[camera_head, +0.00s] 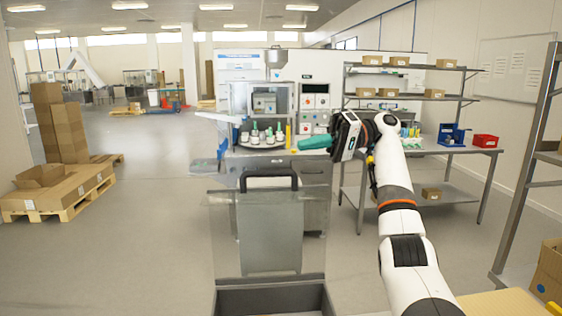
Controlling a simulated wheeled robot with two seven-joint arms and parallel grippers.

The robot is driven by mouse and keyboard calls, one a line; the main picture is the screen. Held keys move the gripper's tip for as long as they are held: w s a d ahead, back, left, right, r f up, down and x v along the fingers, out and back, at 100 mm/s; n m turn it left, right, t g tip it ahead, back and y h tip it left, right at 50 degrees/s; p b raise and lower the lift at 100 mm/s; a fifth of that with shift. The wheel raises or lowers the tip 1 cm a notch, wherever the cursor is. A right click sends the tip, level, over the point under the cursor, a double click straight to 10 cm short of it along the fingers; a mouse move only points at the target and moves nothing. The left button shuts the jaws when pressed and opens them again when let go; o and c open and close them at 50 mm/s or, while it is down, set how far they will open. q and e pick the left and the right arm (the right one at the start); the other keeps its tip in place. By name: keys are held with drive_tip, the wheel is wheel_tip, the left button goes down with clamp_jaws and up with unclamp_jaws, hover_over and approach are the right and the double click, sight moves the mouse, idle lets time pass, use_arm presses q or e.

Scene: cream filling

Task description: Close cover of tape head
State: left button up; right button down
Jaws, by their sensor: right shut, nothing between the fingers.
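My right gripper (314,142), with teal fingers, is shut and empty. It points left in front of the filling machine (312,168), to the right of its round dark plate (262,145) of several white bottles with green tops. Behind it, the machine's glazed housing (263,98) and a control panel (315,101) show. I cannot make out the tape head or its cover for certain at this distance. My left gripper is not in view.
A steel rack (411,97) with small cartons stands at the right, with a blue bin (450,135) and red bin (485,141) on its worktop. Stacked cartons (60,120) and a pallet (62,205) stand at the left. Open floor lies between pallet and machine.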

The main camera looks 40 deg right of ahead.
drive_tip(key=a+f, duration=0.1)
drive_tip(key=a, duration=0.2)
drive_tip(key=a+p, duration=0.1)
drive_tip(key=a, duration=0.1)
drive_tip(key=a+f, duration=0.1)
drive_tip(key=a, duration=0.2)
drive_tip(key=shift+w+a+f+p, duration=0.3)
drive_tip(key=shift+w+a+p, duration=0.05)
drive_tip(key=shift+p, duration=0.05)
drive_tip(key=shift+w, duration=0.1)
